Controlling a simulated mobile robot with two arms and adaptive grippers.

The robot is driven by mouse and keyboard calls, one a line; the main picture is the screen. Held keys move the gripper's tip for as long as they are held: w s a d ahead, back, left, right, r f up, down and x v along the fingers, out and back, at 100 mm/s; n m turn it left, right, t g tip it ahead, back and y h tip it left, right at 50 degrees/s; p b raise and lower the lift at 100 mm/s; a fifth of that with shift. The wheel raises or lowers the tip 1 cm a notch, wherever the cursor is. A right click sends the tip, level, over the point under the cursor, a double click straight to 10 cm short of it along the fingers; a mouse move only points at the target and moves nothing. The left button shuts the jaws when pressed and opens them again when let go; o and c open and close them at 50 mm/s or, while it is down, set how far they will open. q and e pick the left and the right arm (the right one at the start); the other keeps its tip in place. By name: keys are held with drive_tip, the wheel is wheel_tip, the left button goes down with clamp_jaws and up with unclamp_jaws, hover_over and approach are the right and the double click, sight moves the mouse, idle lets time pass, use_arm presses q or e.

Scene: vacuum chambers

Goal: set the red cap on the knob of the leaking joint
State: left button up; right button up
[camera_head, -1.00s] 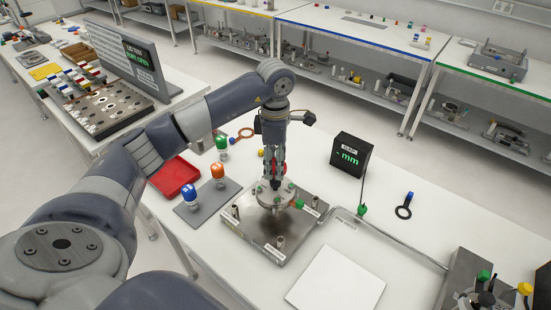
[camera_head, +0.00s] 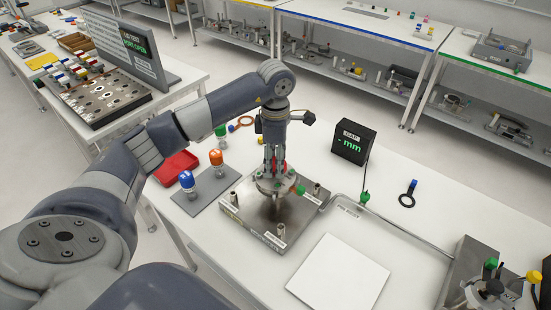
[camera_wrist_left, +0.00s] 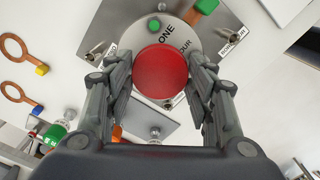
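My left gripper (camera_head: 275,186) points down at the round steel flange on the metal plate (camera_head: 280,222). In the left wrist view its two fingers (camera_wrist_left: 160,75) stand on either side of the round red cap (camera_wrist_left: 160,71) and appear to hold it. In the head view only a bit of red (camera_head: 283,165) shows behind the fingers. The flange (camera_wrist_left: 211,40) carries printed words, one reading "ONE", and a green piece at its edge. The knob under the cap is hidden, and I cannot tell whether the cap touches it. My right gripper is not in view.
Blue (camera_head: 187,180) and orange (camera_head: 216,158) capped pieces stand on a grey board left of the plate. A red tray (camera_head: 176,166) lies behind. A black gap display (camera_head: 353,142) reads "- mm". A white square (camera_head: 340,272) lies in front; a pipe runs right.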

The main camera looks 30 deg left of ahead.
use_arm(q)
drive_tip(key=o, duration=0.5)
drive_tip(key=shift+r, duration=0.1)
drive_tip(key=shift+r+p, duration=2.35)
drive_tip(key=shift+r, duration=1.6)
drive_tip(key=shift+f, duration=0.1)
